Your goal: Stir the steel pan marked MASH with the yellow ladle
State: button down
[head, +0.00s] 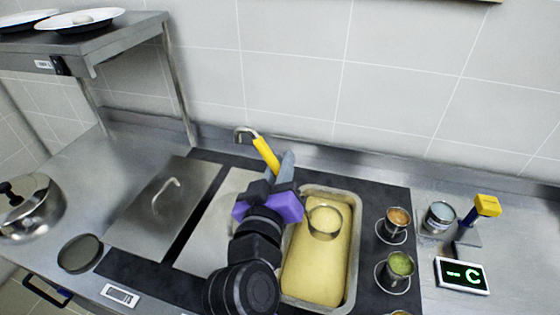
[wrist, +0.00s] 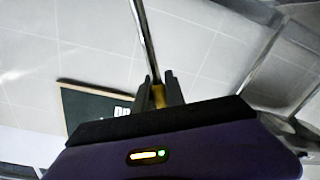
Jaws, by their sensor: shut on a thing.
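My gripper (head: 282,175) is shut on the yellow handle (head: 265,152) of the ladle, whose hooked steel end points up to the left. In the wrist view the fingers (wrist: 159,92) close around the yellow grip (wrist: 158,97), and a steel rod runs up from it. The ladle's round bowl (head: 324,234) sits in the yellow mash in the right half of the steel pan (head: 351,268), towards its back. No MASH marking is readable on the pan.
Left of the pan lies a steel lid (head: 150,215) with a handle. A lidded pot (head: 35,210) and a dark disc (head: 80,253) stand further left. Right of the pan are small cups (head: 398,222), a tin (head: 440,217) and a display (head: 462,276). A shelf (head: 110,35) overhangs the back left.

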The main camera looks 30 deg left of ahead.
jog(key=w+d+r+m+p, duration=0.1)
jog(key=w+d+m, duration=0.2)
jog(key=d+m, duration=0.5)
jog(key=w+d+r+m, duration=0.1)
jog(key=w+d+m, duration=0.2)
jog(key=d+m, duration=0.5)
jog(key=w+d+f+m+b, duration=0.3)
jog(key=d+f+m+b, duration=0.2)
jog(key=d+f, duration=0.4)
jog(key=shift+w+d+f+m, duration=0.35)
jog(key=shift+d+m, duration=0.35)
jog(key=shift+d, duration=0.5)
jog(key=shift+d+r, duration=0.1)
dwell(1.8)
